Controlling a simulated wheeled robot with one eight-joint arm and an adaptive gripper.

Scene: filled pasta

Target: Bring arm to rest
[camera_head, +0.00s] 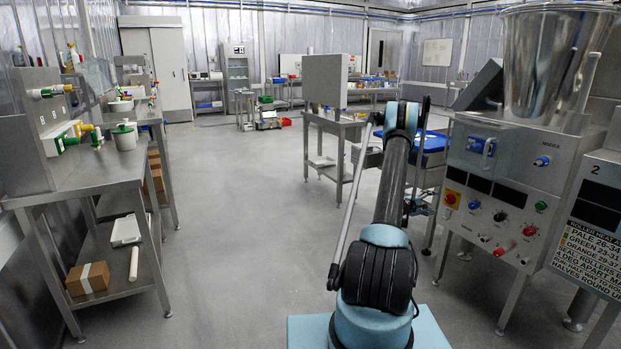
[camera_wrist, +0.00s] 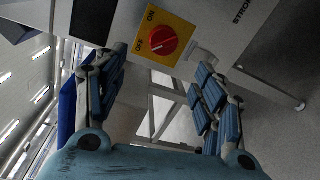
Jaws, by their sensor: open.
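My arm stands raised in the head view, bent at the top, with its far part coming down behind the upright link. My gripper (camera_wrist: 160,80) is open in the wrist view, its two blue-padded fingers spread apart and nothing held between them. Part of it shows in the head view (camera_head: 416,206), half hidden by my arm, beside the left edge of the mixer cabinet. A red rotary knob on a yellow plate (camera_wrist: 163,40) lies beyond the fingertips. The same switch shows on the cabinet front in the head view (camera_head: 451,198). I cannot tell the exact gap to it.
The mixer cabinet (camera_head: 510,178) with a steel hopper (camera_head: 550,60) stands close on the right. A blue crate (camera_head: 433,142) is behind my arm. A steel bench (camera_head: 95,172) lines the left, and a table with a grey panel (camera_head: 325,80) stands ahead. The middle floor is clear.

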